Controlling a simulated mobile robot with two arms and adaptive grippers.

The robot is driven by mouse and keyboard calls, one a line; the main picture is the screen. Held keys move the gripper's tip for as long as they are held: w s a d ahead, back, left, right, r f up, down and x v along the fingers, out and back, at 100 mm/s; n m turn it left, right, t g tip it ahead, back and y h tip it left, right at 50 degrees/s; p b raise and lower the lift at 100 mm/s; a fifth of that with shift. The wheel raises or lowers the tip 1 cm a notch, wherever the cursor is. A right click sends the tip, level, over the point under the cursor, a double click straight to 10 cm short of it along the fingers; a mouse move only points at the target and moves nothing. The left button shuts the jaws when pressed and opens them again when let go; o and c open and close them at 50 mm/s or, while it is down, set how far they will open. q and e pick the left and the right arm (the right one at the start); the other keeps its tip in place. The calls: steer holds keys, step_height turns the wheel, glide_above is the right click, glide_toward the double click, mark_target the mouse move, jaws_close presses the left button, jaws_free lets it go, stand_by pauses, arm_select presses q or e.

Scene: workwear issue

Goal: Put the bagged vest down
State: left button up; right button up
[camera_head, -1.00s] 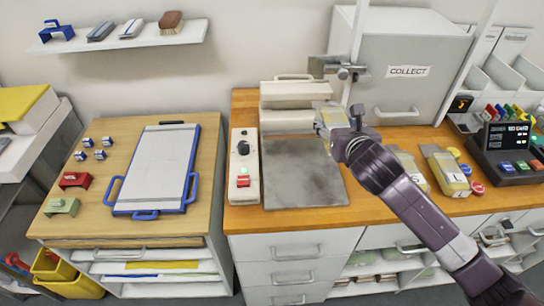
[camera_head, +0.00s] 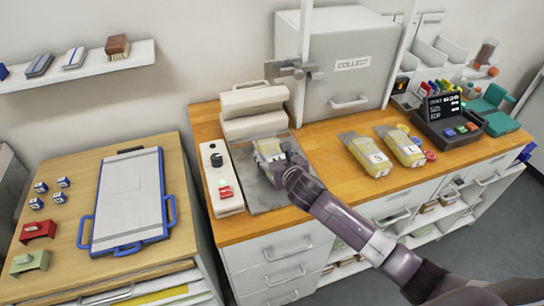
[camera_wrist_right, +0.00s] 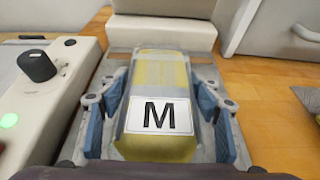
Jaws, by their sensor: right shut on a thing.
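A bagged vest (camera_wrist_right: 160,75), yellow with grey bands in a clear bag and labelled M, is between the fingers of my right gripper (camera_wrist_right: 158,112). In the head view the right gripper (camera_head: 272,158) is over the grey metal plate (camera_head: 262,195) of the sealing machine, and the vest (camera_head: 266,148) shows at its tip. The gripper is shut on the vest from both sides. I cannot tell whether the vest touches the plate. Two other bagged vests, labelled S (camera_head: 366,154) and L (camera_head: 401,145), lie on the wooden counter (camera_head: 335,190). My left gripper is not in view.
The machine's cream bar (camera_head: 254,110) stands behind the plate, and its control box (camera_head: 221,178) with knob and red switch is at the left. A grey COLLECT cabinet (camera_head: 350,75) stands behind. A dark terminal (camera_head: 450,120) is at the right.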

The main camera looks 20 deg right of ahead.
steer(key=shift+f, duration=0.8)
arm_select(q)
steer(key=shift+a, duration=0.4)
arm_select(e)
steer(key=shift+f, duration=0.15)
steer(key=o, duration=1.1)
steer(key=shift+o, duration=1.2)
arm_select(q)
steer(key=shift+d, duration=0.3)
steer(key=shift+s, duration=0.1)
